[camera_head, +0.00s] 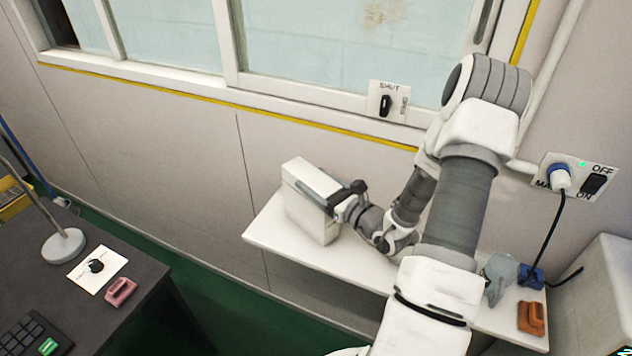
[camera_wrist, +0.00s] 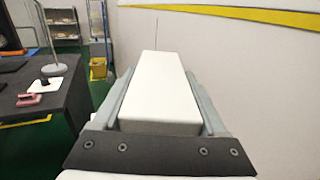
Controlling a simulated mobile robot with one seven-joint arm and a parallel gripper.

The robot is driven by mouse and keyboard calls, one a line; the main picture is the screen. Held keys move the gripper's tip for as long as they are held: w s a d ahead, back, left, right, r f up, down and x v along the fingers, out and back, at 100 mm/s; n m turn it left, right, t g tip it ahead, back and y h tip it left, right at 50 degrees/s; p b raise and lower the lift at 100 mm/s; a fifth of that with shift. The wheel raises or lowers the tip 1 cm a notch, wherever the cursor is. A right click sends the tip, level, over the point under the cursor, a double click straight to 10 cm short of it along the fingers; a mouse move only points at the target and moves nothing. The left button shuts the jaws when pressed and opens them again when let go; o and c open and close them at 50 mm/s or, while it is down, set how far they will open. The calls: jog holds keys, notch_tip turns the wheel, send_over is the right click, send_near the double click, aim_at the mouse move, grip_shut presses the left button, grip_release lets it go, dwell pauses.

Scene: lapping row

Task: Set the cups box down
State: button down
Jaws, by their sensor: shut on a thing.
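The cups box, a plain white upright box (camera_head: 308,205), is at the left part of a white wall shelf (camera_head: 272,240). My gripper (camera_head: 332,197) reaches it from the right and is shut on it near its top. In the wrist view the white box (camera_wrist: 160,88) lies between the two grey fingers of my gripper (camera_wrist: 162,95), with a finger along each side. The box's lower edge appears at or very close to the shelf surface; I cannot tell whether it touches.
An orange-brown object (camera_head: 531,318) and a blue block (camera_head: 531,276) are at the shelf's right end. A dark desk (camera_head: 140,290) with a lamp base (camera_head: 63,246) and a pink object (camera_head: 120,292) stands at left. The wall and window are close behind the shelf.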

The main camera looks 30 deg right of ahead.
aim_at(334, 195)
grip_release()
jog(key=shift+f, duration=0.1)
jog(key=shift+s+d, duration=0.1)
jog(key=shift+s, duration=0.05)
jog(key=b+v, duration=0.1)
jog(key=v, duration=1)
jog(key=shift+s+d, duration=0.15)
jog(key=shift+s, duration=0.25)
